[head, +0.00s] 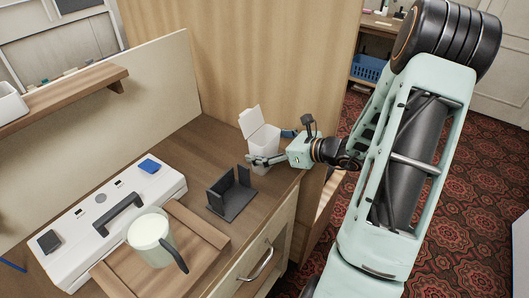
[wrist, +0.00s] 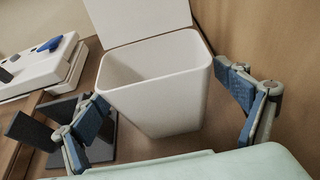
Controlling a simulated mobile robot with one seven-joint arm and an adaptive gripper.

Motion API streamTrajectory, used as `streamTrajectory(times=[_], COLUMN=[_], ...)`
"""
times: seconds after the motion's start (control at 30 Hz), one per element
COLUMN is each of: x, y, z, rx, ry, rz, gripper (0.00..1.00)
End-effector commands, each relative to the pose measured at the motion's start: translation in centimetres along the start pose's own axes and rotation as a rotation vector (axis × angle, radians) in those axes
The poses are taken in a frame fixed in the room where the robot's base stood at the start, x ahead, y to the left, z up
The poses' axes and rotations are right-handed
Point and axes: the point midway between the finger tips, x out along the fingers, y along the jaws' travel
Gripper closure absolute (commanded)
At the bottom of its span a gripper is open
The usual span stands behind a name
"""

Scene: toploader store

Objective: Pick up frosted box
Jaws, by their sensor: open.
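The frosted box (head: 267,148) is a white, tapered open-top container with its lid raised. It stands at the right back of the wooden counter, near the wood panel. It also shows in the wrist view (wrist: 160,105), where it looks empty. My gripper (head: 273,148) is open, with one finger on each side of the box. In the wrist view, the gripper's (wrist: 165,97) left blue-padded finger is close to the box's left side and the right finger is beside its right side. I cannot tell whether either finger touches it.
A dark grey holder (head: 233,196) stands just left of the box. Farther left are a white appliance (head: 78,232) with a black handle, and a pale mug (head: 150,238) on a wooden tray (head: 203,228). A wood panel (head: 240,60) rises behind the box.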

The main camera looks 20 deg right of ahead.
Motion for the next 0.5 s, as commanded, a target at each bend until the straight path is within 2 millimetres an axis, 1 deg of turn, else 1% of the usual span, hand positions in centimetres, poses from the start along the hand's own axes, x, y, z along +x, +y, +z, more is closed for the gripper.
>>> streamTrajectory(times=[0.07, 0.43, 0.5], x=[-0.02, -0.06, -0.05], y=[0.0, 0.02, 0.02], z=[-0.01, -0.02, -0.01], rx=[0.0, 0.0, 0.0], ry=[0.0, 0.0, 0.0], rz=[0.0, 0.0, 0.0], gripper=[0.09, 0.49, 0.5])
